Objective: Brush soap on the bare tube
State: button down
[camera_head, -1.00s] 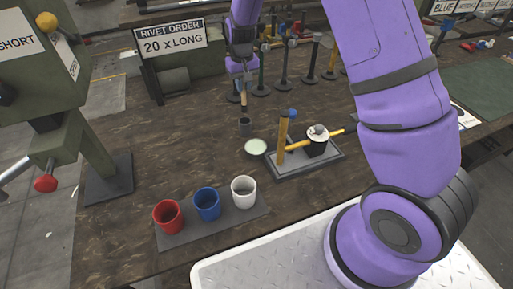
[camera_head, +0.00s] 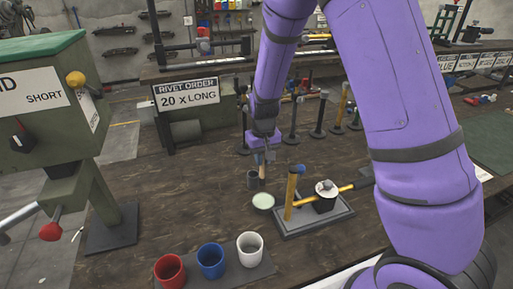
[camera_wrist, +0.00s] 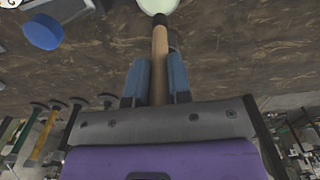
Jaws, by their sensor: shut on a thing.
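My gripper (camera_head: 264,150) is shut on a brush with a wooden handle (camera_wrist: 160,62), held between blue-grey fingertips. In the wrist view the brush's dark end reaches the edge of a pale green soap dish (camera_wrist: 158,5). Whether the bristles touch the soap is hidden. I cannot tell which is the bare tube.
Red (camera_head: 170,270), blue (camera_head: 211,261) and white (camera_head: 250,248) cups stand at the front on a dark mat. A green press (camera_head: 60,110) stands at the left. Several post stands (camera_head: 320,115) line the back, near the rivet order sign (camera_head: 184,95).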

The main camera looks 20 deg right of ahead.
notch_tip(320, 180, down, 6)
jog(key=s, duration=0.1)
jog(key=shift+s, duration=0.15)
dwell(0.5)
jog(key=shift+s+f, duration=0.1)
jog(key=shift+f, duration=0.55)
dwell(2.0)
notch_tip(320, 180, up, 7)
dwell(1.0)
dwell(0.5)
